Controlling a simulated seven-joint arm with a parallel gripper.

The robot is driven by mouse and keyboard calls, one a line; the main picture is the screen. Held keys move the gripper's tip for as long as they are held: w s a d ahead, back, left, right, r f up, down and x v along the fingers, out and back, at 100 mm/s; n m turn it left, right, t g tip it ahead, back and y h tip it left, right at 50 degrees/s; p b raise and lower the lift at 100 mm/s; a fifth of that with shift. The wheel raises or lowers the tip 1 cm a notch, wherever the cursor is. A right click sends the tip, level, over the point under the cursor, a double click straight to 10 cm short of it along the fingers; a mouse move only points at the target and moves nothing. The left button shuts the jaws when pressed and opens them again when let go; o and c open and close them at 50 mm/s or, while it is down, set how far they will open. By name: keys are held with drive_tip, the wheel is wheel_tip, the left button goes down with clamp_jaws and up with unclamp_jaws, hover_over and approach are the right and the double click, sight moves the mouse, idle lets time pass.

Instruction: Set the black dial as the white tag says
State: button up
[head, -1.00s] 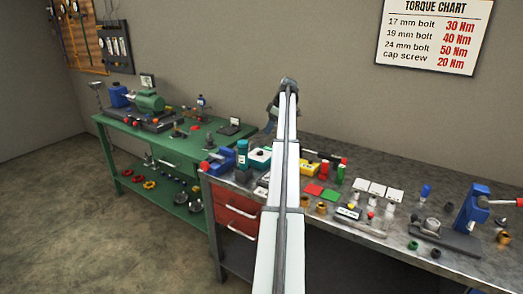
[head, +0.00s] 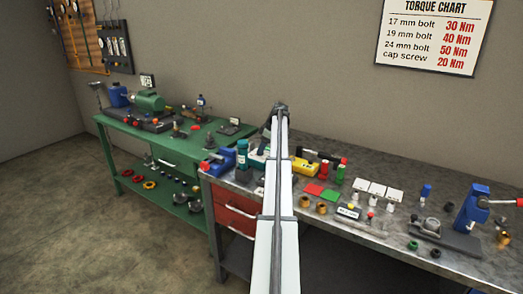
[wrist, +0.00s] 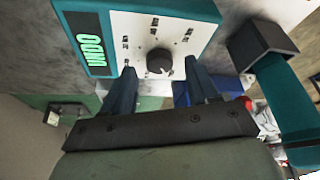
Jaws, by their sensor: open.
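The black dial (wrist: 159,62) is on the white face of a teal-edged box (wrist: 118,45), with small printed marks around it. A green-lit display (wrist: 91,49) on the box is turned sideways, and I cannot read it surely. My gripper (wrist: 162,90) is open, its two dark fingers pointing at the box face, one on each side of the dial in the picture. I cannot tell whether they touch it. In the head view the box (head: 257,160) is partly behind my arm, and the gripper is hidden. I cannot tell which small white card is the tag.
A blue vise (head: 217,163) and a yellow device (head: 306,167) flank the area. The green bench (head: 160,148) lies to the left.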

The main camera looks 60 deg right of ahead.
drive_tip(key=shift+w+a+f, duration=0.1)
drive_tip(key=shift+w+f, duration=0.15)
drive_tip(key=shift+f, duration=0.4)
drive_tip(key=c, duration=1)
